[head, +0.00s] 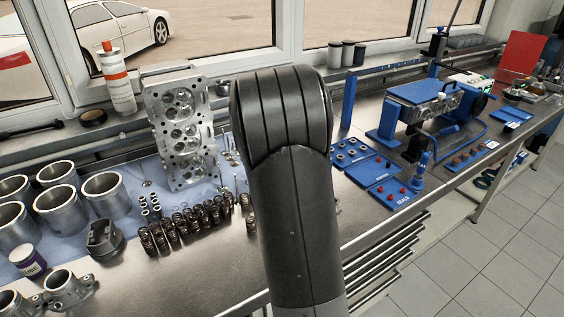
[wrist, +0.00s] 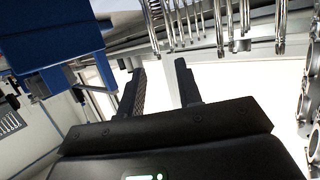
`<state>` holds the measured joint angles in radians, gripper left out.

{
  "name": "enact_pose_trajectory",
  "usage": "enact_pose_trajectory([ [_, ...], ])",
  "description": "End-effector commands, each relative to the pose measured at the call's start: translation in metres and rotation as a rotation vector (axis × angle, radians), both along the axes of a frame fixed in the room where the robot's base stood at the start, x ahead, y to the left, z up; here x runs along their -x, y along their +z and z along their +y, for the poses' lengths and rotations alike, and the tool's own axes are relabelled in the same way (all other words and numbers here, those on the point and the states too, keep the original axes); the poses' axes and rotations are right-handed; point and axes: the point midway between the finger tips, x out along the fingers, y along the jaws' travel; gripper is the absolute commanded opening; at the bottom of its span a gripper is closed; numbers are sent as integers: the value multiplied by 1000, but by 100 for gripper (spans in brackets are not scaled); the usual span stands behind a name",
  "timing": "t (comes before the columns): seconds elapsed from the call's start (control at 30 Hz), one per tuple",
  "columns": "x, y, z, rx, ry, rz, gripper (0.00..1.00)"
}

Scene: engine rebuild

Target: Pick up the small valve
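My gripper (wrist: 160,72) shows in the wrist view with its two black fingers apart and nothing between them. In the head view it is hidden behind my own dark arm. Thin valve-like stems (head: 235,180) lie on the bench just left of my arm, beside the cylinder head (head: 182,138); I cannot tell which is the small valve. In the wrist view, several shiny metal rods or tools (wrist: 218,22) are beyond the fingers, apart from them; I cannot tell what they are.
Several dark valve springs (head: 185,225) stand in front of the cylinder head. Several metal cylinder liners (head: 62,208) stand at the left. Blue trays (head: 365,163) with small parts and a blue fixture (head: 415,93) are to the right.

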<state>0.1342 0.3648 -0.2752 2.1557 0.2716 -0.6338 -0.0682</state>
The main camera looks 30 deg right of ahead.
Motion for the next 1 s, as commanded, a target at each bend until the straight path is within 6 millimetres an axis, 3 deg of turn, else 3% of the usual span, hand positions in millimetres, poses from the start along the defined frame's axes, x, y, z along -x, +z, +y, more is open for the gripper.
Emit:
enact_pose_trajectory([
  [0.4, -35, -15, -27, -1, 1, 1, 32],
  [0.73, -40, -17, -31, -1, 1, 1, 32],
  [1.0, -40, -17, -30, -1, 1, 1, 11],
])
